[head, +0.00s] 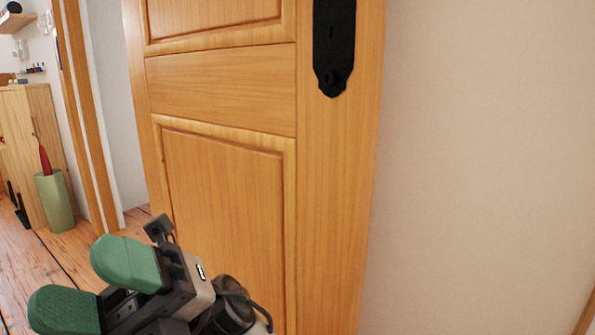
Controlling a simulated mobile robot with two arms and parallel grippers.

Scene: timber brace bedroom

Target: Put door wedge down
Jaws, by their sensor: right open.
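My right gripper (84,284) is at the lower left of the head view, with its two green-padded fingers apart. I see nothing between the fingers. It is in front of the lower part of a wooden panelled door (222,190). I do not see a door wedge. The door's bottom edge is out of frame or hidden behind my arm. My left gripper is not in view.
The door has a black handle plate (333,45). A plain wall (480,160) fills the right side. At the far left are a green bin (55,201) holding something red and a wooden cabinet (28,140). Plank floor (78,246) shows between bin and gripper.

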